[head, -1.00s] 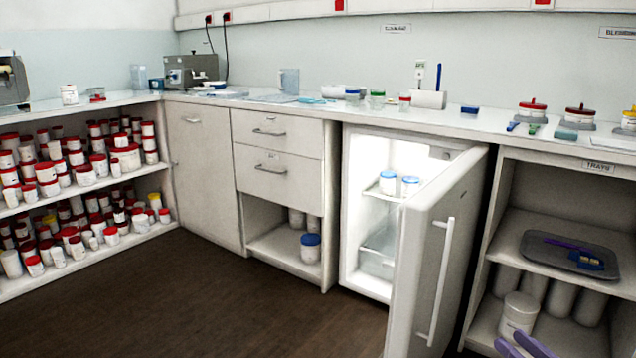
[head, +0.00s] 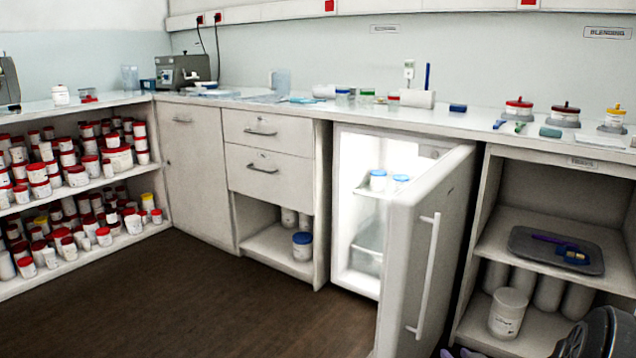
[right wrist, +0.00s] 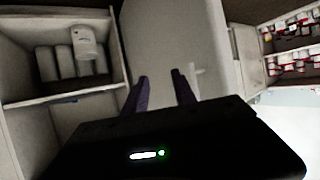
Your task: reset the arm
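My right gripper (head: 458,352) shows only as purple fingertips at the bottom edge of the head view, low in front of the fridge door and the tray shelf. The black part of my right arm is at the bottom right corner. In the right wrist view my right gripper (right wrist: 162,88) has its two purple fingers apart with nothing between them. The fridge door (right wrist: 175,45) is behind them there. My left gripper is not in view.
The fridge door (head: 425,265) stands open into the room. Right of it, an open cabinet holds a grey tray (head: 530,258) above white tubs (head: 507,313). Shelves of red-lidded jars (head: 75,175) stand at the left. The dark floor (head: 200,300) between is clear.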

